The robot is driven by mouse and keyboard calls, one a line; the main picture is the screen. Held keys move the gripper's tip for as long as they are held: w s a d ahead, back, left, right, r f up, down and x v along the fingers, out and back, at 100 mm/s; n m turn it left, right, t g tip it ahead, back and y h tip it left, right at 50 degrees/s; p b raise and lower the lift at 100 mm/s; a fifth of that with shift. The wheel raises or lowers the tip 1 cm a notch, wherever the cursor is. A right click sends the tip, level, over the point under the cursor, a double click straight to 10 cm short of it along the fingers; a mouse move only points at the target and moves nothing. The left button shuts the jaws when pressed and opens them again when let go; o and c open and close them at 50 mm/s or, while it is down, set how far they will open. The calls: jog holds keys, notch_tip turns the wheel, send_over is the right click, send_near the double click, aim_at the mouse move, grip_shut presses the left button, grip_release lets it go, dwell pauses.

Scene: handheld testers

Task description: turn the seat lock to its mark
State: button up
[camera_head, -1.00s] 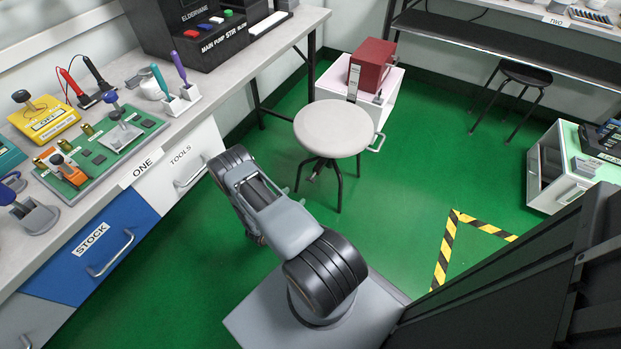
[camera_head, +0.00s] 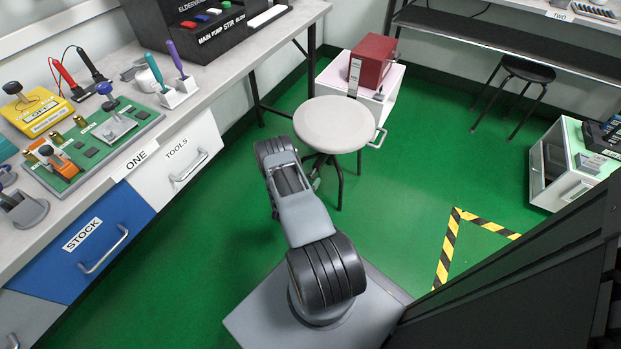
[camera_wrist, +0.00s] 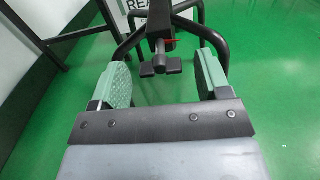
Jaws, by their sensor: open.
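The round pale stool seat (camera_head: 333,124) stands on dark legs in the middle of the floor. In the wrist view, a dark lock with a T-shaped handle (camera_wrist: 166,66) is below the stool's black post, with a thin red mark (camera_wrist: 172,41) beside it. My gripper (camera_wrist: 163,75) is open, its green-padded fingers apart on either side of the handle. I cannot tell whether the handle is between the fingertips or just beyond them. In the head view the lock is hidden under the seat, and only a bit of my gripper shows beside the stool legs.
A white cabinet with a red box (camera_head: 371,60) on top stands behind the stool. The workbench (camera_head: 215,75) with tools and drawers runs along the left. A black stool (camera_head: 523,72) and a white cabinet (camera_head: 568,170) are at the right. Green floor is clear around yellow-black tape (camera_head: 447,245).

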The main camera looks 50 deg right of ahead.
jog(key=shift+x, duration=0.9)
jog(key=c, duration=0.9)
